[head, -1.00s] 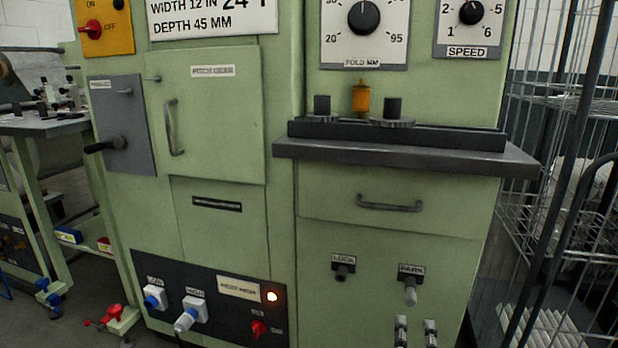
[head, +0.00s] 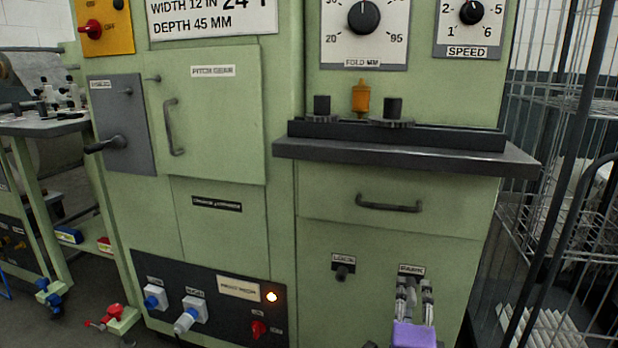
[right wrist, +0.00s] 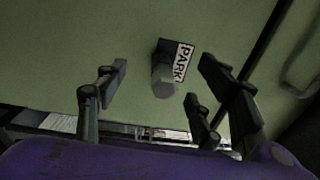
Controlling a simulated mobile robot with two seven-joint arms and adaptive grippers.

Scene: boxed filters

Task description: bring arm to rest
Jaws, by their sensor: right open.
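My right gripper (head: 414,284) is open in front of the green machine's lower right panel, over the spot under the PARK label (head: 411,269). Its purple body shows below the fingers. In the right wrist view the gripper (right wrist: 163,70) has its fingers spread on either side of the grey PARK knob (right wrist: 164,82), with nothing held. I cannot tell how far the fingertips are from the panel. In the head view the fingers largely hide this knob. My left gripper is out of view.
A dark shelf (head: 430,162) juts out above the panel, and a drawer handle (head: 388,203) is under it. The LOCK knob (head: 342,272) is left of the gripper. A wire cage trolley (head: 560,190) stands to the right.

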